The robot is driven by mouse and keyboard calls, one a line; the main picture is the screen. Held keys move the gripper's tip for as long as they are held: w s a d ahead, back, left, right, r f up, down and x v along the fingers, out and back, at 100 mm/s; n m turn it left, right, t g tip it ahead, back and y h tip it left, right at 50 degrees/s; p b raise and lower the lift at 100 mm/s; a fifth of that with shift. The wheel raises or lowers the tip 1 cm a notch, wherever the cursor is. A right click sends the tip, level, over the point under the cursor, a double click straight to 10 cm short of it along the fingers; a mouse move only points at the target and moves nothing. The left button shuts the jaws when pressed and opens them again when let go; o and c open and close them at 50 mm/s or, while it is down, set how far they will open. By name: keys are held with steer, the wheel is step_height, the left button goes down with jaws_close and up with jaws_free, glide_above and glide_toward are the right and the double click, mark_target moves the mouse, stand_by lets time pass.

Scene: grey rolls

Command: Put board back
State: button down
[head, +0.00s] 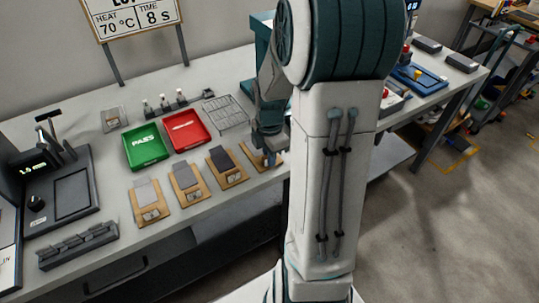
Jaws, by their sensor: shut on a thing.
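Three carry grey or dark sheets: the left board (152,215), the second board (189,198) and the third board (234,182). The rightmost board (255,161) is partly hidden by my gripper (269,157). My gripper is low over the bench at this board and looks shut on it. The fingertips are small and partly hidden, so I cannot tell whether the board touches the bench.
A green PASS tray (146,160) and a red tray (185,143) lie behind the boards. A wire rack (226,113) stands behind my gripper. A black device (65,190) stands at the left. My arm hides the bench's middle right.

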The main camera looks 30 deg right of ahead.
steer(key=shift+f, duration=0.15)
steer(key=c, duration=1.5)
jaws_free()
steer(key=shift+o, duration=0.2)
step_height(320, 180, up, 12)
steer(key=p, duration=0.1)
steer(key=s+a+r+m+t, duration=0.2)
steer(key=s+a+m, duration=1)
steer(key=m, duration=0.6)
steer(key=shift+m+t, duration=0.3)
